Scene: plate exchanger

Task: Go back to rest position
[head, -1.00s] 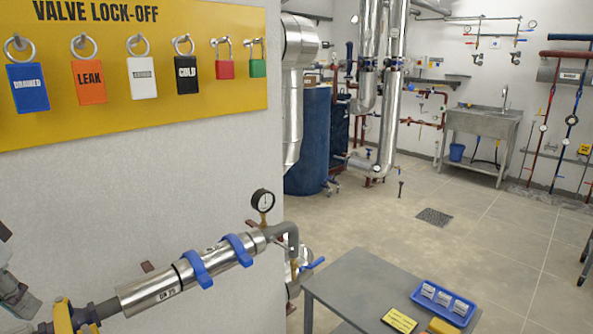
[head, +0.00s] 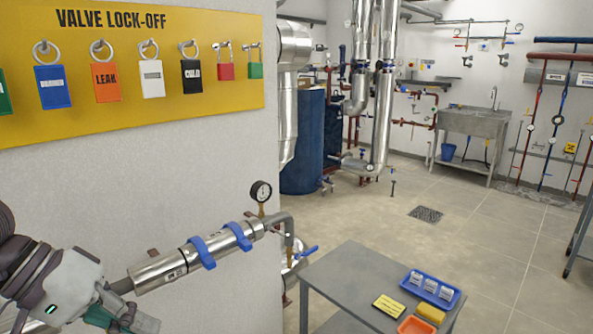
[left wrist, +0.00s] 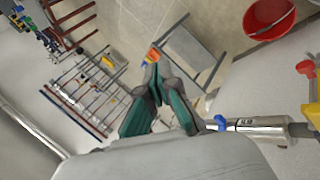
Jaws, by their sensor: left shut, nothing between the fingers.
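My left gripper (head: 128,322) is at the lower left of the head view, in front of the wall and below the near end of the insulated pipe. In the left wrist view its green-lined fingers (left wrist: 152,72) meet at the tips with nothing between them. The silver pipe (head: 160,268) with blue clamps runs along the wall to a pressure gauge (head: 261,191). The pipe also shows at the right of the left wrist view (left wrist: 262,125), apart from the fingers. My right gripper is in neither view.
A yellow lock-off board (head: 130,120) with several coloured tags hangs on the wall. A grey table (head: 345,278) holds a blue tray (head: 458,299), a yellow card (head: 389,306), a yellow sponge (head: 430,313) and an orange container (head: 416,326). A red bucket (left wrist: 270,18) shows in the wrist view. The floor beyond is open.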

